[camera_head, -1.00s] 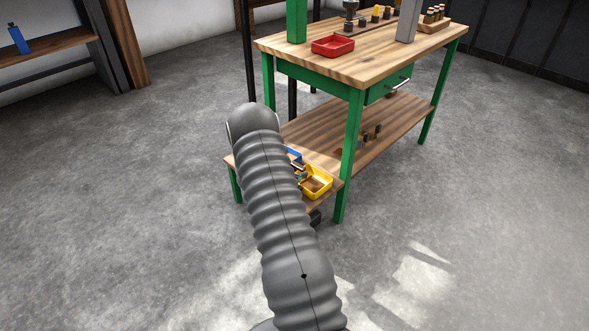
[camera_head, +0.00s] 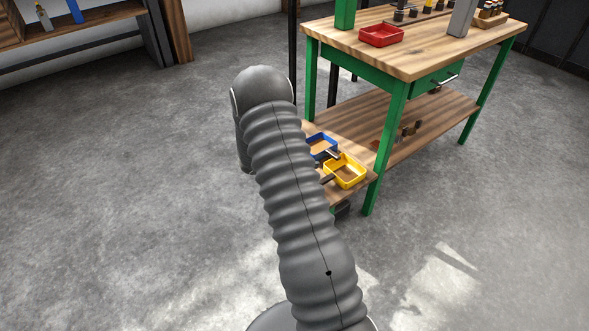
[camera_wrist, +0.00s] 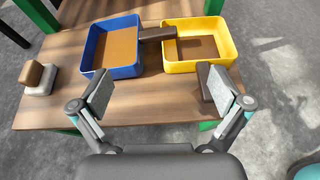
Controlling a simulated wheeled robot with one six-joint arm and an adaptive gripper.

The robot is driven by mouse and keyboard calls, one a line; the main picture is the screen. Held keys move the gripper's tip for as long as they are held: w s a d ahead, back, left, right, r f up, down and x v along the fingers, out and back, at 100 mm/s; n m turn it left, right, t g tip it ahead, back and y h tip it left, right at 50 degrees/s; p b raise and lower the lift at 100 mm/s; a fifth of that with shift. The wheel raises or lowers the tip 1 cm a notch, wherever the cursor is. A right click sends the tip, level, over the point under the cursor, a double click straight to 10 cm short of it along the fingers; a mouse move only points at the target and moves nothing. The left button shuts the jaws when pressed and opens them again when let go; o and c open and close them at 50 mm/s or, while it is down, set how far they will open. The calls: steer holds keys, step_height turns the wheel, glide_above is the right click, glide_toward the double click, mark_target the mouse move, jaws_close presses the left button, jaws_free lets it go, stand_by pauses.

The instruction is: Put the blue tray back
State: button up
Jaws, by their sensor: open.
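The blue tray (camera_wrist: 88,48) sits on the wooden lower shelf of the workbench, on the left in the wrist view. In the head view the blue tray (camera_head: 331,139) shows just right of my arm, partly hidden by it. The tray looks empty, with a brown bottom. A yellow tray (camera_wrist: 231,51) stands to its right, close by. A dark brown block-like piece (camera_wrist: 157,34) lies across the gap between the two trays. My gripper (camera_wrist: 165,98) is open and empty, its fingers on the near side of the trays and apart from the blue one.
A brown block (camera_wrist: 215,88) lies by the right finger. A small block on a grey base (camera_wrist: 38,78) stands at the shelf's left. A red tray (camera_head: 381,36) is on the green workbench's top (camera_head: 430,50). Bare floor (camera_head: 150,200) surrounds the bench.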

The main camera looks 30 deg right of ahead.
steer(key=s+a+r+m+y, duration=0.1)
steer(key=s+a+r+m, duration=0.25)
steer(key=r, duration=0.35)
steer(key=s+a+r+m+g+y, duration=0.1)
steer(key=s+a+r+m+y, duration=0.1)
steer(key=s+a+r+m, duration=0.3)
steer(key=s+a+r+m+y, duration=0.1)
steer(key=s+a+r, duration=0.15)
steer(key=r, duration=0.55)
steer(key=s+a+r+m+t+y, duration=0.3)
steer(key=s+a+r+m+y, duration=0.1)
steer(key=s+a, duration=0.6)
steer(key=s+a+r+m+t+y, duration=0.2)
steer(key=s+a+r+m+y, duration=0.2)
steer(key=s+a, duration=0.6)
steer(key=shift+s+a+r+m+t+y, duration=0.2)
steer(key=shift+r+m+t+y, duration=0.2)
steer(key=shift+r+y, duration=0.35)
steer(key=shift+d, duration=0.1)
steer(key=shift+c, duration=0.2)
